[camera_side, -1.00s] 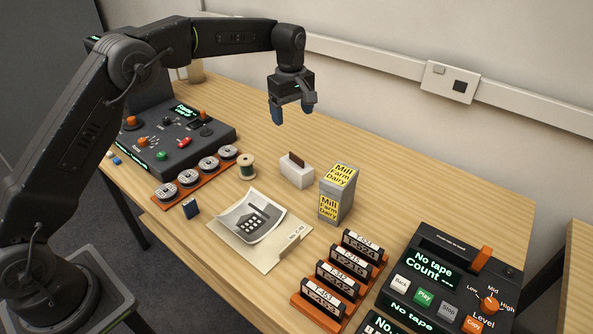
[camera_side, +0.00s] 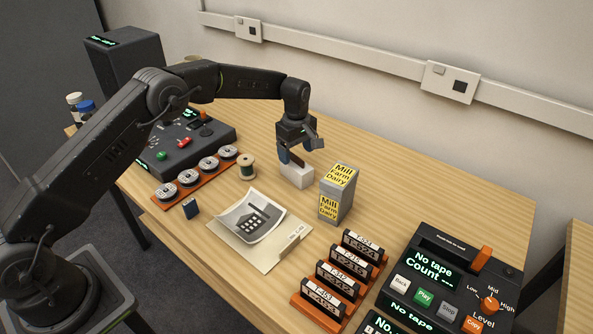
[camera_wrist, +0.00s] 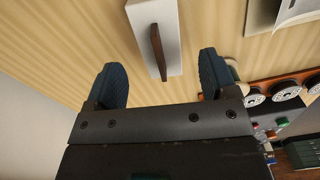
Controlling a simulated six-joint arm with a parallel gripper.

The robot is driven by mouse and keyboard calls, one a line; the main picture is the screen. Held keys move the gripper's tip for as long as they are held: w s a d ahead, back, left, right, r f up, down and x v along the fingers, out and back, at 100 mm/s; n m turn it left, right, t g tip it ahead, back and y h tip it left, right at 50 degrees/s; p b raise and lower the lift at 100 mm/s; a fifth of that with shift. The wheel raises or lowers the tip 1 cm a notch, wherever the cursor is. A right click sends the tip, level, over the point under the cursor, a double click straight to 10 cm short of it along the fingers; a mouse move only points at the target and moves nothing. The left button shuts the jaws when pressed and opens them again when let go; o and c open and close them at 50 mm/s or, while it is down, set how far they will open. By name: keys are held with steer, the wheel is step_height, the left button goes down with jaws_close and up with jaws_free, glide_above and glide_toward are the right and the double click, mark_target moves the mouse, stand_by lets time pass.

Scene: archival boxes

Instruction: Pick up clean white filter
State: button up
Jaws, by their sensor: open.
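A small white block (camera_side: 299,179) with a thin brown strip (camera_wrist: 158,50) standing up from its top sits on the table left of the yellow-labelled carton. I cannot tell for sure whether this is the clean white filter; no other piece is clearly it. In the wrist view the white block (camera_wrist: 170,20) lies ahead of and between the fingers. My gripper (camera_side: 299,150) is open and empty, just above and behind the block, its dark blue fingers apart. In the wrist view my gripper (camera_wrist: 160,70) has one finger on each side of the brown strip, apart from it.
The carton (camera_side: 337,194) stands close on the right. A folder with a picture (camera_side: 258,227) lies in front. A thread spool (camera_side: 246,166) and a rack of reels (camera_side: 196,179) are to the left. A rack of tapes (camera_side: 338,275) is nearer. The table behind is clear.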

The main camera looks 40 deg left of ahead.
mark_target(296, 156)
step_height(296, 156, down, 5)
steer(key=shift+r, duration=0.2)
steer(key=shift+c, duration=0.4)
steer(key=c, duration=0.9)
steer(key=shift+r, duration=0.15)
